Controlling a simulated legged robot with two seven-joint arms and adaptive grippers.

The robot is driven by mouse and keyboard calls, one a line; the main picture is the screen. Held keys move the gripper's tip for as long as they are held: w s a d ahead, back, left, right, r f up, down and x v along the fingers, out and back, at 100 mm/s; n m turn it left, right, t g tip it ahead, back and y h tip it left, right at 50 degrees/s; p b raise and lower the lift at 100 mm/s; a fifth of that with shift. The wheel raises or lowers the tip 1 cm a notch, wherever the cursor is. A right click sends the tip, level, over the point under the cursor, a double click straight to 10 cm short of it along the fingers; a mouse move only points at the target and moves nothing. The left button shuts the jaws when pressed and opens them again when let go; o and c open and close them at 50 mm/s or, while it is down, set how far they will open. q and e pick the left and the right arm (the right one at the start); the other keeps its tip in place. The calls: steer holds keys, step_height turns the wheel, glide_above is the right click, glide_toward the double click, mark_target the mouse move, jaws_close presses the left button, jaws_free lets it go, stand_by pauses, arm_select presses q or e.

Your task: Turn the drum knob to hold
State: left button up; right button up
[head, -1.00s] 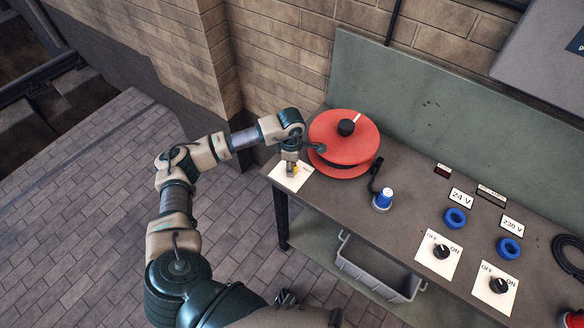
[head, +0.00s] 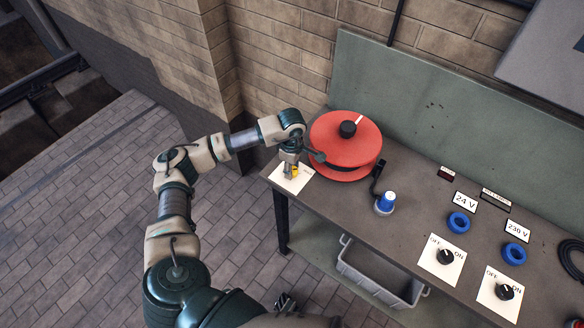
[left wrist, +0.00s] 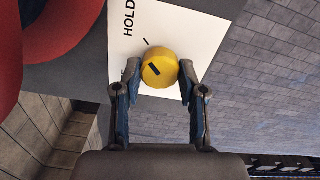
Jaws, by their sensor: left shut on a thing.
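The drum knob (left wrist: 160,68) is a round yellow knob with a dark mark, on a white plate (left wrist: 185,30) lettered HOLD. In the left wrist view its mark slants toward the upper left, and a short black tick lies on the plate above it, near the lettering. My left gripper (left wrist: 160,85) is shut on the knob, with one blue-grey finger at each side. In the head view my left gripper (head: 290,169) points down at the plate on the bench's left corner, covering part of the yellow knob (head: 295,171).
A red drum (head: 345,140) with a black hub stands close beside my left gripper. Farther right on the bench (head: 410,185) are a blue-capped item (head: 386,202), blue rings (head: 459,222) and two OFF/ON switches (head: 445,256). A grey bin (head: 375,275) sits below.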

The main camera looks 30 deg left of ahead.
arm_select(q)
steer(key=o, duration=1.1)
steer(key=shift+w, duration=0.1)
steer(key=shift+o, duration=0.2)
steer(key=shift+a, duration=0.1)
step_height(320, 180, up, 12)
steer(key=shift+f, duration=0.1)
